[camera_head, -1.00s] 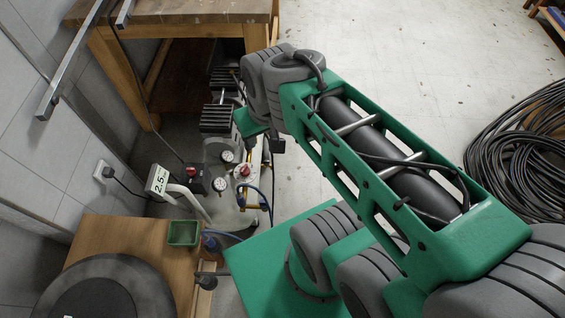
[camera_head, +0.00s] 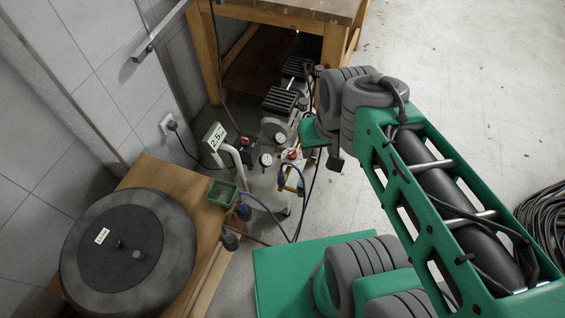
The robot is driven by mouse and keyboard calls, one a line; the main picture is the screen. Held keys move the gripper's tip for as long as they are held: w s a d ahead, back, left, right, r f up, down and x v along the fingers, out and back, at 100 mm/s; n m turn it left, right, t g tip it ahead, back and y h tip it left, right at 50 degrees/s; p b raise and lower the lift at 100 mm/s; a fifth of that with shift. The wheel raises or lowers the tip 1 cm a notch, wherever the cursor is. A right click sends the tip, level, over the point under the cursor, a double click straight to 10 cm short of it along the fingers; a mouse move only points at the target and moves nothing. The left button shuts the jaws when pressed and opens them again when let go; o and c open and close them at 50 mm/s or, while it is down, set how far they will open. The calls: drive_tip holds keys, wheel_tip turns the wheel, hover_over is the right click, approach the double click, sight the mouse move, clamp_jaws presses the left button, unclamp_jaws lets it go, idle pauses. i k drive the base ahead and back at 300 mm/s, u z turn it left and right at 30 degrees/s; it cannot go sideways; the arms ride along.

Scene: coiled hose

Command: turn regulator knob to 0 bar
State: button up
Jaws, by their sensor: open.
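The compressor stands on the floor below the wooden bench. A small red knob (camera_head: 291,155) sits on its regulator, among brass fittings, close to two round white gauges (camera_head: 265,160) (camera_head: 280,138). A white panel (camera_head: 214,137) to the left reads 2.5, with smaller text I cannot make out. My gripper (camera_head: 314,132) is at the end of my green arm, above and slightly right of the red knob in the picture, and appears apart from it. Its jaws are open; the fingertips are hard to make out. The gauge needles are too small to read.
A second red part (camera_head: 246,142) tops a black box on the compressor. A blue hose (camera_head: 262,207) loops in front.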

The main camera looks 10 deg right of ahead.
sight(292, 154)
drive_tip(key=k, duration=0.5)
drive_tip(key=u, duration=0.6)
drive_tip(key=i, duration=0.55)
drive_tip(key=u, duration=0.9)
drive_tip(key=i, duration=0.3)
drive_tip(key=u, duration=0.2)
